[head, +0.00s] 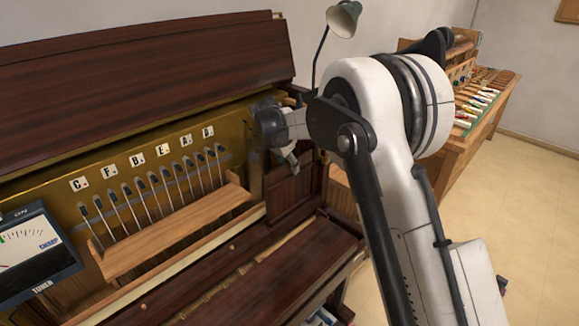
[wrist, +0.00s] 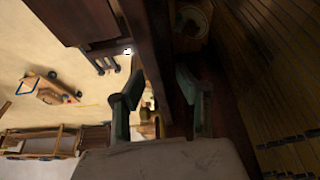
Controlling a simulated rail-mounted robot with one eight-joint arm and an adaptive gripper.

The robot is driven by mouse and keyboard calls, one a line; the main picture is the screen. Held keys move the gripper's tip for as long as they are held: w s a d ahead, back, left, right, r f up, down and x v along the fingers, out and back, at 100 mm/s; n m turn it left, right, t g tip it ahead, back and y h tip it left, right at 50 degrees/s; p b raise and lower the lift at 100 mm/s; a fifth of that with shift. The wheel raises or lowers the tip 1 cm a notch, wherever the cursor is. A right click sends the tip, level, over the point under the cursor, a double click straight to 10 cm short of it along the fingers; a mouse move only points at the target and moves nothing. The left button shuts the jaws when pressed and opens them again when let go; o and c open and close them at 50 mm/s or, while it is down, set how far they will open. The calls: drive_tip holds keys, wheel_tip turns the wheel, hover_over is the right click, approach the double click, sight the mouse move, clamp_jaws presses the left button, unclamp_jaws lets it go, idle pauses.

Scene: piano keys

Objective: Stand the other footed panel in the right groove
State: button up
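My gripper (head: 290,158) is at the right end of the opened piano, low over its dark wood. In the wrist view its two green-grey fingers (wrist: 158,92) stand apart. A dark wood edge runs through the space between them; I cannot tell whether it touches either finger. A dark red-brown panel (head: 292,190) with a framed face stands upright just below my gripper in the head view, at the right end of the key area. I cannot make out its foot, or whether it sits in a groove. No second panel can be told clearly.
A tuner box (head: 35,255) stands at left. A workbench with tools (head: 485,95) stands at the back right. Floor is open at right.

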drive_tip(key=v, duration=1.1)
drive_tip(key=shift+s+a+r, duration=0.15)
drive_tip(key=shift+s+r, duration=0.05)
drive_tip(key=shift+r, duration=0.15)
drive_tip(key=shift+r, duration=0.1)
drive_tip(key=s+d+r+n+y, duration=0.1)
drive_tip(key=s+d+r, duration=0.2)
drive_tip(key=s+d, duration=0.3)
drive_tip(key=s+d+r+n+t+b, duration=0.1)
drive_tip(key=s+d+r+n, duration=0.15)
drive_tip(key=s+d, duration=0.35)
drive_tip(key=s+d+r+n+y, duration=0.1)
drive_tip(key=s+d+r, duration=0.2)
drive_tip(key=s+d, duration=0.35)
drive_tip(key=s+d+f+n+t, duration=0.1)
drive_tip(key=s+d+f, duration=0.1)
drive_tip(key=s, duration=0.6)
drive_tip(key=s+d+f+n+t+b, duration=0.1)
drive_tip(key=s+d+f, duration=0.2)
drive_tip(key=s, duration=0.5)
drive_tip(key=s+d+f+n+t+y, duration=0.1)
drive_tip(key=s+d+f+n, duration=0.1)
drive_tip(key=s, duration=0.6)
drive_tip(key=shift+d+f+b, duration=0.4)
drive_tip(key=shift+d+f, duration=0.35)
drive_tip(key=shift+f, duration=0.2)
